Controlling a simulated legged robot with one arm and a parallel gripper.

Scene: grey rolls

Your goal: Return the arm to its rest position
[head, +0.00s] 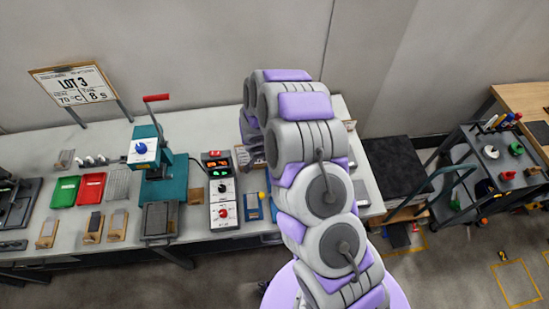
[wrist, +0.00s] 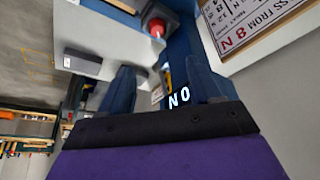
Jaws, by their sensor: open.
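My arm (head: 325,190), grey and purple, rises from the bottom of the head view and bends up over the workbench (head: 200,130). Its end is folded down at the left of the arm, and my gripper (head: 251,150) is partly hidden behind the links there. In the wrist view my gripper (wrist: 158,82) shows two dark blue fingers spread apart. Nothing is held between them. A blue part with white letters shows between and behind the fingers.
A teal press with a red handle (head: 156,98), a control box (head: 220,188), green tray (head: 65,192) and red tray (head: 91,189) stand on the bench left of my arm. A sign (head: 73,84) stands behind. A dark cart (head: 490,165) is at right; floor between is partly clear.

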